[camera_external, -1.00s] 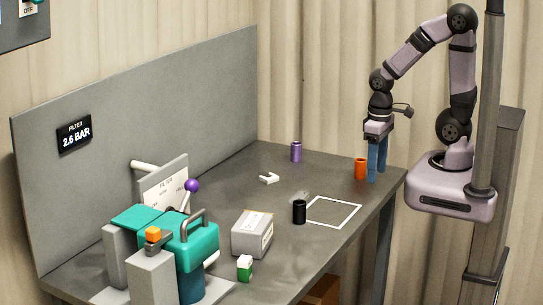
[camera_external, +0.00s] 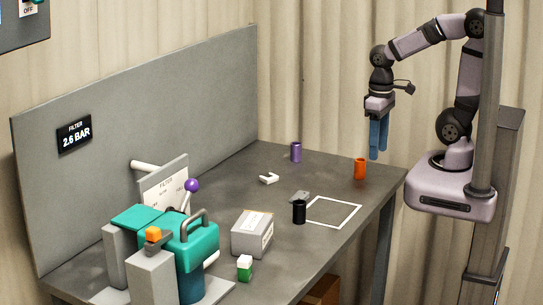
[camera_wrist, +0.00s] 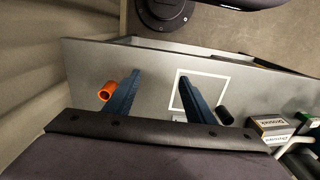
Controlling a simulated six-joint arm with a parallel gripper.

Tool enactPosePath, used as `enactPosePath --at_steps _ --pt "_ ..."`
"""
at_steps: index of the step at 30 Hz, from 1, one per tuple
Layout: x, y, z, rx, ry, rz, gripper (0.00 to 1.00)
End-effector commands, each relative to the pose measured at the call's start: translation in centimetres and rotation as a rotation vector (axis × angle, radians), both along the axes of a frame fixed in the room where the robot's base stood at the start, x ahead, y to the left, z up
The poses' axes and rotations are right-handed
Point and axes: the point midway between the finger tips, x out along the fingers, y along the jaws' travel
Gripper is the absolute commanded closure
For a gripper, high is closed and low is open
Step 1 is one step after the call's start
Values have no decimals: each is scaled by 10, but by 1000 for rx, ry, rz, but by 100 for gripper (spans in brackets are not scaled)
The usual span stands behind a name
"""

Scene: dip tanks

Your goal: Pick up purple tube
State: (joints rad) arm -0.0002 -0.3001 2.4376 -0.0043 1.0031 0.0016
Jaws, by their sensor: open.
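The purple tube (camera_external: 296,152) stands upright near the back of the grey table in the external view. I cannot make it out in the wrist view. My gripper (camera_external: 378,157) hangs with its blue fingers pointing down, above the right end of the table and clear of it. The fingers (camera_wrist: 165,98) are spread apart in the wrist view, with nothing held between them. The gripper is to the right of the purple tube and well apart from it.
An orange tube (camera_external: 360,169) stands near the gripper. A black tube (camera_external: 299,212) is beside a white square outline (camera_external: 334,212).

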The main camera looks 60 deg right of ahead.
Motion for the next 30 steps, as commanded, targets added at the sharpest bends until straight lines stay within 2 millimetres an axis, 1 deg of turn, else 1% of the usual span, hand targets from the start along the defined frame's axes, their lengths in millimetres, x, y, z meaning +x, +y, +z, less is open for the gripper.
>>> enactPosePath --at_steps 1,5,11,14,17,18,20,21,23,24,26,27,29,30 --pt "2 -8 -8 -33 14 38 50" --pt "8 -27 -15 -115 41 133 50" --pt "26 -66 -26 -277 103 320 50" --pt "42 -92 -31 -386 150 446 50" --pt "65 -122 -34 -523 216 606 50" --pt "78 -134 -35 -587 248 678 50" --pt "99 -152 -34 -685 300 791 50" --pt "113 -162 -33 -751 338 863 50" --pt "138 -175 -30 -850 393 970 50" --pt "154 -182 -28 -916 432 1038 50" --pt "181 -190 -24 -1016 491 1139 50" --pt "199 -193 -22 -1084 534 1206 50" --pt "227 -195 -19 -1187 599 1299 50" --pt "245 -194 -17 -1253 641 1359 50"
